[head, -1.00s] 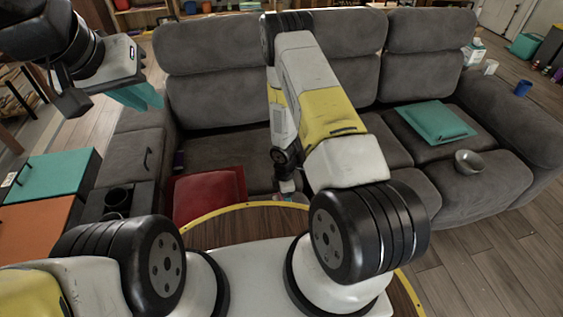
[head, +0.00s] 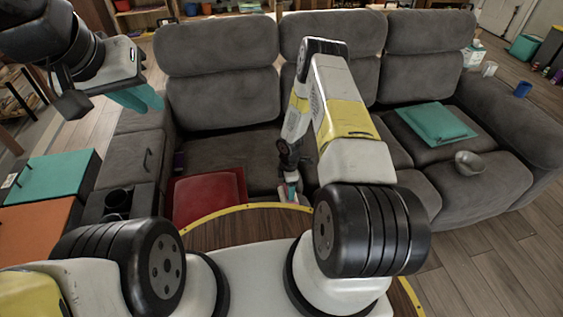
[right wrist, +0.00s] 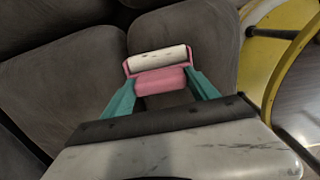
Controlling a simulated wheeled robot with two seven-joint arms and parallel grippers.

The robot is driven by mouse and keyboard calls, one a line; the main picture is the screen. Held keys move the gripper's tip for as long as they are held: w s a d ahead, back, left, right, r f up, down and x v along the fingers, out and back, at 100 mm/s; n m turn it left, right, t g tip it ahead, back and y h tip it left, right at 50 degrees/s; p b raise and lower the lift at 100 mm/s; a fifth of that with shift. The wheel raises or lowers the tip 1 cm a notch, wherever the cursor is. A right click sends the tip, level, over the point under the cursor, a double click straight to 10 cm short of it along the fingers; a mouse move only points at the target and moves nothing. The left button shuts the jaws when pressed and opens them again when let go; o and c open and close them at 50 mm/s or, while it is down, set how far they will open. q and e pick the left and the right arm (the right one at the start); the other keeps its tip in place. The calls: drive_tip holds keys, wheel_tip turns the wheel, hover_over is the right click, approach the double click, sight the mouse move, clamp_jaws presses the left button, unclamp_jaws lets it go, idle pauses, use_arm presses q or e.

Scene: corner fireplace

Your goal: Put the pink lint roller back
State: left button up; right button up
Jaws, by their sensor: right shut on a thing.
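The pink lint roller (right wrist: 160,80) has a white roll and a pink frame and handle. In the right wrist view it sits between the two teal fingers of my right gripper (right wrist: 161,94), which is shut on it. Grey sofa cushion lies behind it. In the head view my right gripper (head: 290,190) hangs low in front of the sofa, and the roller is mostly hidden there. My left gripper (head: 138,100) is at the upper left, with teal fingers. They overlap from this angle, so its opening is unclear.
A grey sofa (head: 225,130) fills the middle, with a red cushion (head: 207,197), a teal cushion (head: 435,122) and a grey bowl (head: 468,161) on it. A round wooden table edge (head: 245,225) with yellow rim is close in front. Teal (head: 50,178) and orange (head: 38,228) boxes stand at left.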

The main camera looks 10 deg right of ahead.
drive_tip(key=o, duration=1.5)
drive_tip(key=shift+f, duration=0.15)
drive_tip(key=shift+c, duration=0.2)
wheel_tip(320, 180, up, 44)
drive_tip(key=s+d+m+t, duration=0.2)
drive_tip(key=m+t, duration=0.1)
drive_tip(key=m, duration=0.5)
drive_tip(key=s+a+r+m+t+y, duration=0.1)
drive_tip(key=s+a+r+m, duration=0.1)
drive_tip(key=s+r+m, duration=0.3)
drive_tip(key=s+a+r+m+t+y, duration=0.1)
drive_tip(key=s+r+m, duration=0.3)
drive_tip(key=s+r, duration=0.8)
drive_tip(key=s+a+t, duration=0.1)
drive_tip(key=s, duration=0.4)
drive_tip(key=shift+s+r+m, duration=0.15)
drive_tip(key=shift+m, duration=0.25)
